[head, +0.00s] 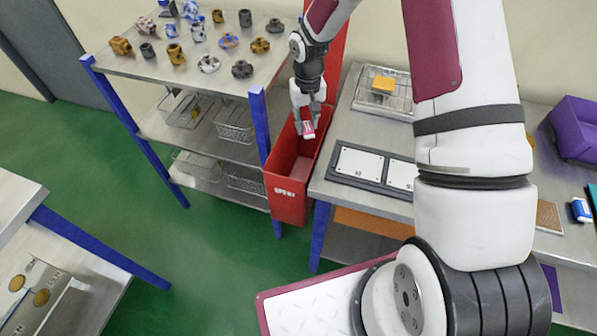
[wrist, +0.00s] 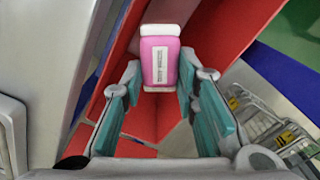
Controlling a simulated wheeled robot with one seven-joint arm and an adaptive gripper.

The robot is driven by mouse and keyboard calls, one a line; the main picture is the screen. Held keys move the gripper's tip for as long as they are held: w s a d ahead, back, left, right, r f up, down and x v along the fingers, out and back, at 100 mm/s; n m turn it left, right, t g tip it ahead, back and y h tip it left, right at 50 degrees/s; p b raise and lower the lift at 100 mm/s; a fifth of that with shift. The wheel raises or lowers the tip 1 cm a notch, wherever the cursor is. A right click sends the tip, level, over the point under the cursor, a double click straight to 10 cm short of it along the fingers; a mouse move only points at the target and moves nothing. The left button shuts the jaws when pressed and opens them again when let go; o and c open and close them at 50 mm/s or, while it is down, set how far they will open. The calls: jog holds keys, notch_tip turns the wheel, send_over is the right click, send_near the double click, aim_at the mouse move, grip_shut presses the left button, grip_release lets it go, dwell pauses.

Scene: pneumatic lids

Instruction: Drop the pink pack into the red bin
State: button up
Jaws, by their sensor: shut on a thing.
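The pink pack (head: 308,130) has pale ends and a white label. It is held at the fingertips of my gripper (head: 307,122), over the opening of the red bin (head: 287,200). In the wrist view the pack (wrist: 160,58) sits between the teal-padded fingers of my gripper (wrist: 158,75), with red bin walls (wrist: 215,38) around and below it. The bin is tall and narrow and stands between the shelf rack and the table. Its floor shows only in part.
A shelf rack (head: 190,68) with several patterned fittings stands left of the bin. At right, a grey table (head: 340,195) bears a panel with white lids (head: 358,163), a wire tray (head: 372,100) with an orange item, and a purple bin (head: 573,130).

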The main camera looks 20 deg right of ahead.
jog(key=shift+f, duration=0.65)
jog(key=o, duration=1)
jog(key=shift+r, duration=0.1)
notch_tip(320, 180, up, 12)
